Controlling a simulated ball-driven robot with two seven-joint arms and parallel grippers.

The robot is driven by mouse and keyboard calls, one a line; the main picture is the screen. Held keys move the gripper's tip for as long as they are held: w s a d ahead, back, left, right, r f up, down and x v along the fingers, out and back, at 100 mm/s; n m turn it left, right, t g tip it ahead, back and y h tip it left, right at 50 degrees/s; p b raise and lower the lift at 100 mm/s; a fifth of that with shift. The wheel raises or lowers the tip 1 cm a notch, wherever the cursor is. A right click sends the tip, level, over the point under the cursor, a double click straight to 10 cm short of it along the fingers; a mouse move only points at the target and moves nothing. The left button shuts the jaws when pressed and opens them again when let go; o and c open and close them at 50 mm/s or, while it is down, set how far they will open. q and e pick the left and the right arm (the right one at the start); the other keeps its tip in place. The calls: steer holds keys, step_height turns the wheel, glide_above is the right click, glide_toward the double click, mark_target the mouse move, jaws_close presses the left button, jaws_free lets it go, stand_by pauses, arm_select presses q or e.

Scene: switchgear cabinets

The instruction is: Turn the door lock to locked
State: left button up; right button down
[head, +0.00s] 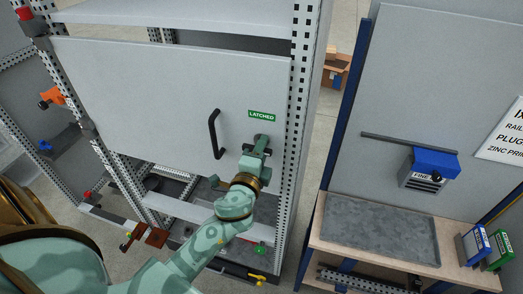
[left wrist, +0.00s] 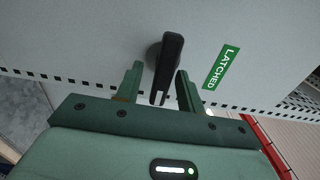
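The grey cabinet door (head: 150,90) is closed in its frame. It carries a black vertical pull handle (head: 213,134) and a green label reading LATCHED (head: 261,116). In the left wrist view, the black door lock lever (left wrist: 170,58) sticks out from a round base beside the green LATCHED label (left wrist: 221,67). My left gripper (left wrist: 158,88) is open, with one finger on each side of the lever's free end. There is a clear gap at the left finger; the right finger is very close. In the head view, my left gripper (head: 259,143) hides the lock. My right gripper is not in view.
A perforated frame post (head: 298,110) stands just right of the door. Further right, a workbench holds a grey tray (head: 380,232), below a blue-topped box (head: 428,168) on a panel. An orange part (head: 52,96) sits at the left.

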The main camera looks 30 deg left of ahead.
arm_select(q)
steer(key=shift+s, duration=0.1)
steer(key=b+v, duration=0.5)
steer(key=v, duration=1.1)
steer(key=shift+d, duration=0.15)
